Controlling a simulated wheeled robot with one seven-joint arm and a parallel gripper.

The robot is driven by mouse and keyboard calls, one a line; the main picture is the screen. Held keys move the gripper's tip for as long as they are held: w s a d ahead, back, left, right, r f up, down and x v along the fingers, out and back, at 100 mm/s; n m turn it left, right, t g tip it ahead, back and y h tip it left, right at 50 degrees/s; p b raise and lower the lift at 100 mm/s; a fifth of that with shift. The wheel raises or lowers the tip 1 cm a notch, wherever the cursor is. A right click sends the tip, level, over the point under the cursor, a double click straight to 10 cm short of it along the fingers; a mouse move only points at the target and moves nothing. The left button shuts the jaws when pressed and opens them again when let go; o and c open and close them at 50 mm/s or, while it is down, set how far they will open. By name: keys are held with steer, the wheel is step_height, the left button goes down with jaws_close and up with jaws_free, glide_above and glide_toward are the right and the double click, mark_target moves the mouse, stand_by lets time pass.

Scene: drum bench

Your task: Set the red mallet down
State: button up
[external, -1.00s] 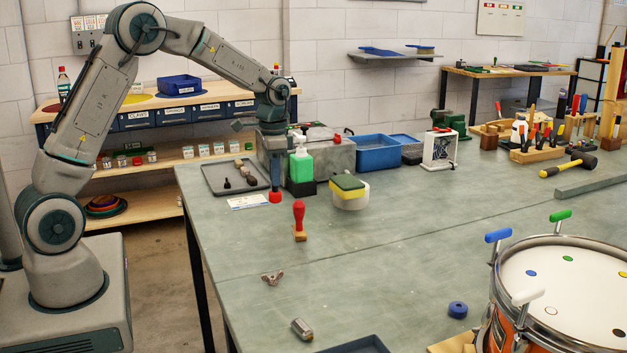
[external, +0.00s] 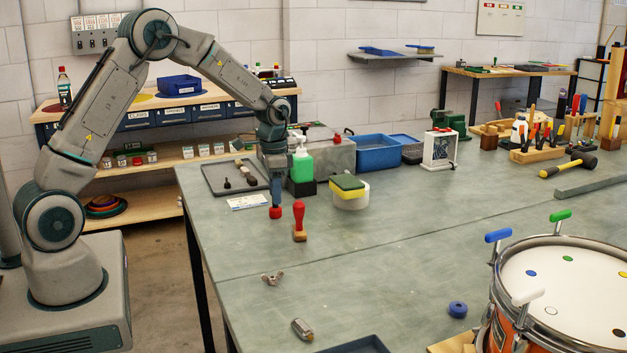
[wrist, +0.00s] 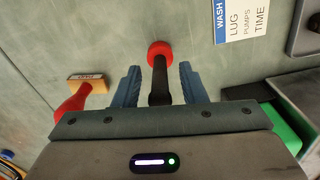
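The red mallet has a red head (external: 275,213) and a dark handle. It is upright, head down, above or on the left part of the bench; I see no clear gap under the head. My gripper (external: 274,180) is over it, pointing down. In the wrist view the red head (wrist: 160,52) lies beyond the fingertips, and the black handle runs up between the two blue fingers of my gripper (wrist: 160,82). A strip of bench shows on each side of the handle, so the fingers look open around it.
A red-handled stamp (external: 299,222) stands close to the right of the mallet. A printed card (external: 247,202) lies to its left. The bench in front is mostly clear.

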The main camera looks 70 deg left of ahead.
step_height(320, 180, up, 12)
steer(key=shift+r+b, duration=0.1)
steer(key=shift+b, duration=0.2)
steer(key=shift+s+d+r, duration=0.15)
steer(key=shift+d+r, duration=0.1)
steer(key=shift+r, duration=0.05)
steer(key=s+d+r+t, duration=0.2)
steer(key=s+d+r, duration=0.3)
steer(key=s+d, duration=0.75)
steer(key=s+d+f+n, duration=0.1)
steer(key=s+d, duration=0.1)
steer(key=s, duration=0.5)
steer(key=s+d+f+t, duration=0.1)
steer(key=s+d+f, duration=0.1)
steer(key=s, duration=0.5)
steer(key=shift+s+d+n, duration=0.2)
steer(key=shift+d+n, duration=0.2)
steer(key=shift+d, duration=0.35)
